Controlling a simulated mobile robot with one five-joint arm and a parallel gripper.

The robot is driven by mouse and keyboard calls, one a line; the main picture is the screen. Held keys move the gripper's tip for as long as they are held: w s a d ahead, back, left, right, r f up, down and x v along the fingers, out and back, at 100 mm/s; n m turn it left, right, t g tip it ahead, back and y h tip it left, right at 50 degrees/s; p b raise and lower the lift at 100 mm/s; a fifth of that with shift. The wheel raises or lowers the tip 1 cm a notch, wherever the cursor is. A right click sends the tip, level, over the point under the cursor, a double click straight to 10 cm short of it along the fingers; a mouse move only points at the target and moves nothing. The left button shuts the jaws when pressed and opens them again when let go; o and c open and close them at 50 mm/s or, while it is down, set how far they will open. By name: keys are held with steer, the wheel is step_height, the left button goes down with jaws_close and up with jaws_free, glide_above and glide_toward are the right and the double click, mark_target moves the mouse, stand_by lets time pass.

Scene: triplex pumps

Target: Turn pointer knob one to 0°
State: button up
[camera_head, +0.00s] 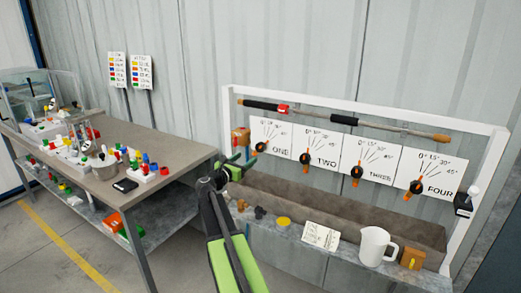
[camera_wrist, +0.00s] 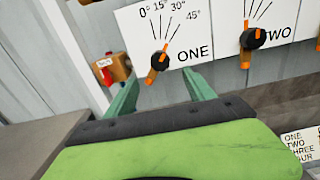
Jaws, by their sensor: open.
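Pointer knob one (camera_head: 261,147) is a black dial with an orange pointer on the white panel marked ONE (camera_head: 281,153). It also shows in the wrist view (camera_wrist: 160,60), under marks for 0°, 15°, 30° and 45°. Its pointer is tilted, with the upper end leaning right and the longer end down-left; the exact mark is unclear. My gripper (camera_head: 242,163) is open and empty, left of and below the knob in the head view. In the wrist view the two teal fingers (camera_wrist: 160,88) reach up on either side below the knob, apart from it.
Knob two (camera_wrist: 252,38) is close to the right; knobs three (camera_head: 357,171) and four (camera_head: 416,187) lie beyond. A wooden block with a red part (camera_wrist: 115,68) is left of my fingers. A trough (camera_head: 330,210) lies below the panels. A bench (camera_head: 175,145) stands left.

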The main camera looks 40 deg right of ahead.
mark_target(259, 148)
steer(key=x, duration=1.3)
jaws_close()
